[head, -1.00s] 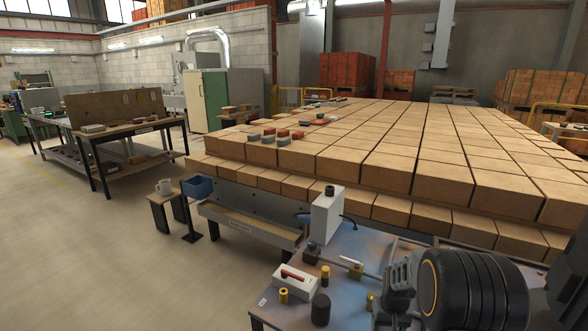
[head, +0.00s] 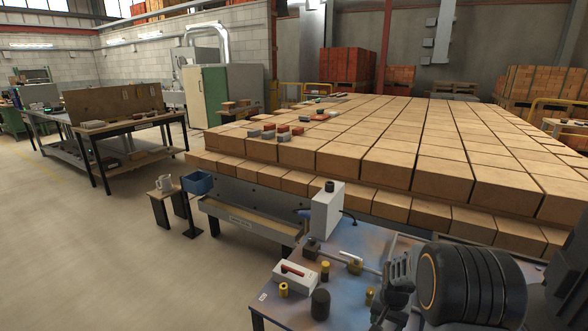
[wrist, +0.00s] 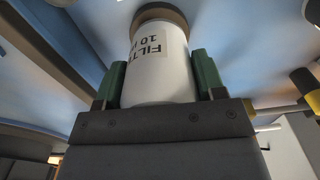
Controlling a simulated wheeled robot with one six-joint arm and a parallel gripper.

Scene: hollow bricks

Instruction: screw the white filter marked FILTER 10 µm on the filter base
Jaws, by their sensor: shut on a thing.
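The white filter (wrist: 160,75) stands out in the wrist view, with part of its label, "FILTER 10", readable. My gripper (wrist: 158,86) is shut on it, with one green finger on each side of its body. The filter's far end meets a brown round rim (wrist: 160,14) at the top of the wrist view. I cannot tell whether this rim is the filter base or part of the filter, nor whether any thread is engaged. In the head view my dark arm fills the lower right, and I cannot make out the filter or the fingers there.
A blue-grey bench (head: 345,290) carries a grey upright box (head: 327,210), a white case with a red handle (head: 295,277), a dark cylinder (head: 320,303) and small yellow-and-black parts (head: 325,270). Stacked bricks (head: 400,150) stand behind it. Open floor (head: 110,260) lies at the left.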

